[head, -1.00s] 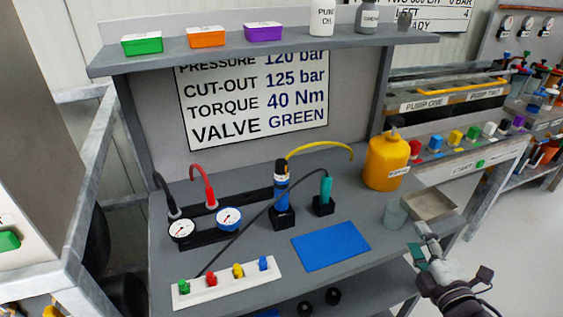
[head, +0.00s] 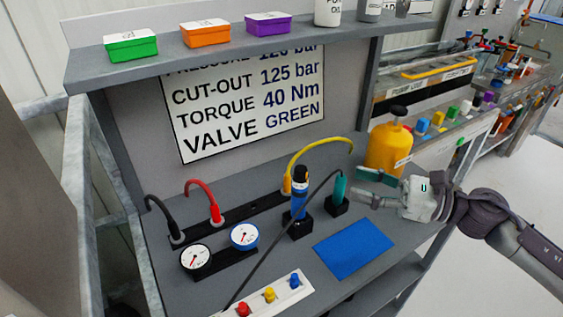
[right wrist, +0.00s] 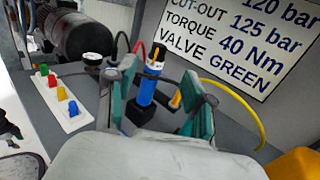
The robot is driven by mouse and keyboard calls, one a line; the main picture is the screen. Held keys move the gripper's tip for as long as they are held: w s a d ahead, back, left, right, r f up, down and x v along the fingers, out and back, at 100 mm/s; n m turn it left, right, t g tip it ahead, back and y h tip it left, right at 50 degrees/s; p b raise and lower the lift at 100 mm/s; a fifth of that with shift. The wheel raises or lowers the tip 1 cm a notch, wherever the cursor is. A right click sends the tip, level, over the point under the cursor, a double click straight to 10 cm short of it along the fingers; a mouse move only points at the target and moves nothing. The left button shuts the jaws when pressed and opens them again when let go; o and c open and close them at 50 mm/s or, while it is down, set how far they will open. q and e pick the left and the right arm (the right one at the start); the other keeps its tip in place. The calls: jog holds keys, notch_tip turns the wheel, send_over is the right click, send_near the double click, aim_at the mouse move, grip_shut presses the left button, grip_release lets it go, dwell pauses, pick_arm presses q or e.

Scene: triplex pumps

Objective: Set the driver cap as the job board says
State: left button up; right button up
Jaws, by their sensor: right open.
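The blue driver (head: 298,203) stands upright in a black holder on the bench. Its dark cap (head: 300,172) is on top, and the cap's marks are too small to read. The job board (head: 255,104) behind reads cut-out 125 bar, torque 40 Nm and valve green; its top line is partly hidden by the shelf. My right gripper (head: 362,186) is open and empty, right of the driver and close to the teal tool (head: 340,187). In the right wrist view the driver (right wrist: 147,91) shows between the spread fingers, farther off and untouched. My left gripper is out of view.
A yellow bottle (head: 387,148) stands behind my right gripper. A yellow hose (head: 318,145) and a dark cable arch around the driver. Two gauges (head: 244,235) sit left of it. A blue mat (head: 353,246) lies in front. Colored boxes (head: 206,33) stand on the shelf above.

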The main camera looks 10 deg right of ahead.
aim_at(301, 168)
jog(key=p+x, duration=0.4)
jog(key=x, duration=0.7)
jog(key=shift+w+a+r+p, duration=0.15)
jog(key=shift+a+r+p, duration=0.05)
jog(key=shift+a+p, duration=0.1)
jog(key=shift+w+a+f, duration=0.15)
jog(key=shift+w+a, duration=0.15)
jog(key=shift+a, duration=0.2)
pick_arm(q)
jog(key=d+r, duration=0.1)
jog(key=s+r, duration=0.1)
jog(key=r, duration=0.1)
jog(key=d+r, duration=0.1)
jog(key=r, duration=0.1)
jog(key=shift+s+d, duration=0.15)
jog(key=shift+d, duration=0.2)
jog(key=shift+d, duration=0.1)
pick_arm(e)
jog(key=shift+c, duration=0.7)
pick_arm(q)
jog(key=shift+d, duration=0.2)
pick_arm(e)
grip_shut()
